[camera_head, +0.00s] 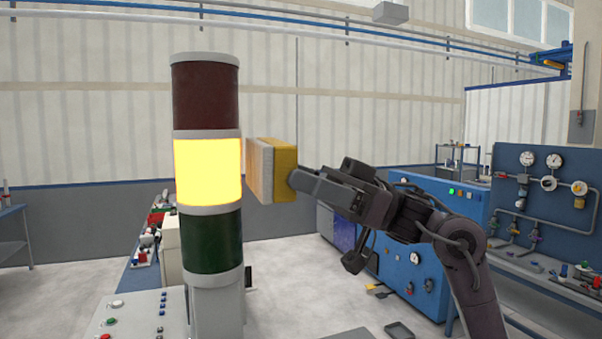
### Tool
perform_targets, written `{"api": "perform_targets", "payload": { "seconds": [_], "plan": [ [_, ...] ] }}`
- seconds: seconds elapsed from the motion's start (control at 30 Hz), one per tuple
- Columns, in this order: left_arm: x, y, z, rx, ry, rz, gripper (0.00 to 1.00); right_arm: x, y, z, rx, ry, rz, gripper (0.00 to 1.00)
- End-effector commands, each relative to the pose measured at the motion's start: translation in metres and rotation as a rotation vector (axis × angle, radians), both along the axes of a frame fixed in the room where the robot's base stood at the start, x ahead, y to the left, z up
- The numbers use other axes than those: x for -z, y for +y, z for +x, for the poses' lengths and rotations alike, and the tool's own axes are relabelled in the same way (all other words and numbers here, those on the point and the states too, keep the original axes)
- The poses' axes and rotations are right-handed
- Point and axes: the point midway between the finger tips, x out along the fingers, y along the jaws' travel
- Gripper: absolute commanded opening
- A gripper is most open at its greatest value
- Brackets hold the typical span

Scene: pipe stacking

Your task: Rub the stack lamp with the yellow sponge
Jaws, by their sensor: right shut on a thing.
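The stack lamp (206,228) stands upright left of centre, with a dark red section on top, a brightly lit yellow section in the middle and a dark green section below, on a grey post. The yellow sponge (285,171) has a pale face turned to the left, toward the lamp's lit section. It appears very close to the lamp's right side; I cannot tell whether they touch. My right gripper (298,180) comes in from the right and is shut on the sponge; its fingertips are partly hidden by the sponge. My left gripper is not in view.
A control panel with buttons (128,310) is at the lamp's foot. A blue machine cabinet (410,270) stands behind my right arm. A blue gauge board (545,195) with pipes and valves is at the right. Open floor (300,290) shows between.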

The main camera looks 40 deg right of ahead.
Motion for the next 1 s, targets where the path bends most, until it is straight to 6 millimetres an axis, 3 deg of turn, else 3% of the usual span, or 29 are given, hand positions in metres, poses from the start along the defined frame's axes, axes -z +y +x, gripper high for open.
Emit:
{"api": "perform_targets", "payload": {
  "seconds": [0.57,1.0],
  "plan": [
    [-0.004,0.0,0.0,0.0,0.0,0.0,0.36,0.0,0.01,0.003,-0.001,0.0,-0.001,0.67],
    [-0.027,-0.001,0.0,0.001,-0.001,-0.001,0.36,-0.003,-0.001,0.036,0.0,0.001,-0.001,0.67]
  ]
}}
